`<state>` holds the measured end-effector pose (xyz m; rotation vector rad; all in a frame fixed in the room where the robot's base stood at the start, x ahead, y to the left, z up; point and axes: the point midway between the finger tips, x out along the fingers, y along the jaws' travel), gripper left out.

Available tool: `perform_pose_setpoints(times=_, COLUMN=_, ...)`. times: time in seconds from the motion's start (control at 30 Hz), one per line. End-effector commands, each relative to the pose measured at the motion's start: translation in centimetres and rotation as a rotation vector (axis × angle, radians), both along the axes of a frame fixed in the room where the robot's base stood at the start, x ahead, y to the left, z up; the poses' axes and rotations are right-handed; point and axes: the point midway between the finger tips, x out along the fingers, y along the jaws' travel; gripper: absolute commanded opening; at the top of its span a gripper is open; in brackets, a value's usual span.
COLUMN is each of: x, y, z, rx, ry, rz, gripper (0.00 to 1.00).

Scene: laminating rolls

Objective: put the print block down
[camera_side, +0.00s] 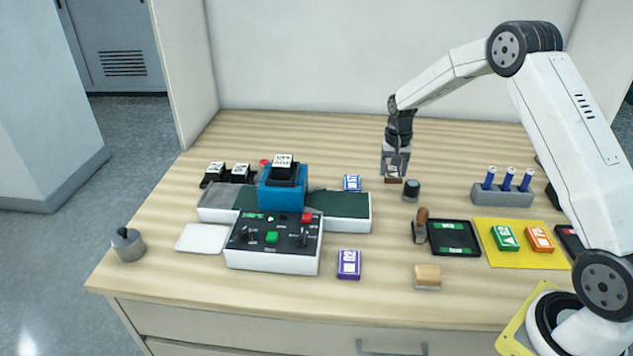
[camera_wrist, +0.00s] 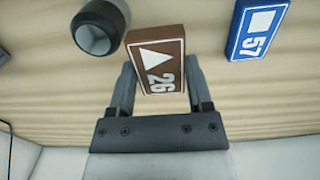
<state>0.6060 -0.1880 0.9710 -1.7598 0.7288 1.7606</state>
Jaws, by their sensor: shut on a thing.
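My gripper (camera_side: 396,172) is shut on a brown print block, low over the back middle of the table. In the wrist view the brown block (camera_wrist: 160,62) shows a white triangle and the number 26, and it sits between the two fingers (camera_wrist: 158,85). In the side view the brown block (camera_side: 394,179) shows just below the fingertips. I cannot tell whether it touches the table.
A dark round knob-like piece (camera_side: 411,190) stands close to the block's right. A blue block marked 57 (camera_side: 352,183) lies to its left, beside the laminating machine (camera_side: 280,238). Bare table lies behind.

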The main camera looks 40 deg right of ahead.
Motion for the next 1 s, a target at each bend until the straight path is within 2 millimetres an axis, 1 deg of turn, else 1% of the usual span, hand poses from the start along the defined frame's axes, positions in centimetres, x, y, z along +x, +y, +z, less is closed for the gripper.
perform_pose_setpoints(times=0.1, x=0.3, y=-0.1, z=-0.4, rx=0.000, ry=0.000, rz=0.000, gripper=0.08)
perform_pose_setpoints(times=0.43, x=0.7, y=-0.2, z=-0.9, rx=-0.001, ry=-0.001, rz=0.000, gripper=0.08)
perform_pose_setpoints(times=0.73, x=0.9, y=-0.3, z=-3.8, rx=0.000, ry=0.000, rz=0.000, gripper=0.08)
perform_pose_setpoints(times=0.83, x=0.9, y=-0.3, z=-4.1, rx=0.000, ry=0.000, rz=0.000, gripper=0.08)
perform_pose_setpoints(times=1.0, x=0.9, y=-0.3, z=-4.1, rx=0.000, ry=-0.001, rz=0.000, gripper=0.08)
